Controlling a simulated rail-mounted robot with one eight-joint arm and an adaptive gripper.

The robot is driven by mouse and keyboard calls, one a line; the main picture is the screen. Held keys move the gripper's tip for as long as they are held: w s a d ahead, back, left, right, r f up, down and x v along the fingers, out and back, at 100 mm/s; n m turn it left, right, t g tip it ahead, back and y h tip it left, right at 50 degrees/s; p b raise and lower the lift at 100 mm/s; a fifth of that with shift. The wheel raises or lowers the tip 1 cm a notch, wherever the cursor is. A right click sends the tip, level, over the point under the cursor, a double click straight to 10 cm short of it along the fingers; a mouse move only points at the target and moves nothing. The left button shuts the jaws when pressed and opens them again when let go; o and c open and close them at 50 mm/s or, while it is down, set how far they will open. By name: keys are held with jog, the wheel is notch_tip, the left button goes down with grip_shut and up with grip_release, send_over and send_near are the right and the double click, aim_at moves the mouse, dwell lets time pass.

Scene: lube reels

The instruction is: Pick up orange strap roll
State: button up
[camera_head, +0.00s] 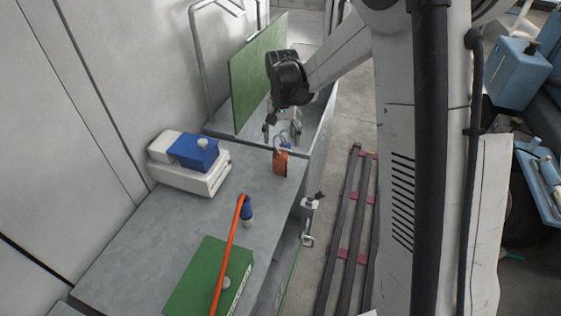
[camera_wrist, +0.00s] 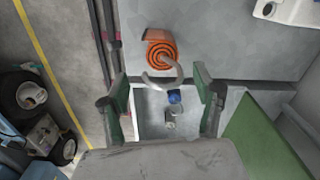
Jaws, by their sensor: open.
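The orange strap roll (camera_head: 280,163) stands on the grey bench top close to its far right corner. In the wrist view its orange spiral face (camera_wrist: 161,53) shows at top centre, with a pale curved loop (camera_wrist: 167,79) beside it. My gripper (camera_head: 283,128) hangs beyond the roll, over the recessed bin behind the bench edge. In the wrist view my gripper (camera_wrist: 161,84) has its two green-padded fingers wide apart with nothing held. The roll lies ahead of the fingertips, not between them.
The grey bin (camera_wrist: 148,109) holds a blue item (camera_wrist: 174,96) and a small grey cylinder (camera_wrist: 170,117). A green panel (camera_head: 258,70) stands by the bin. A white-and-blue box (camera_head: 190,160), a blue bottle (camera_head: 247,211) and a green case (camera_head: 207,277) occupy the bench.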

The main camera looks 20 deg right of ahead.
aim_at(280, 153)
jog(key=shift+a+f, duration=0.15)
jog(key=shift+f, duration=1.4)
jog(key=shift+a+f, duration=0.1)
jog(key=shift+f, duration=1.4)
jog(key=c, duration=1.4)
jog(key=shift+r, duration=0.15)
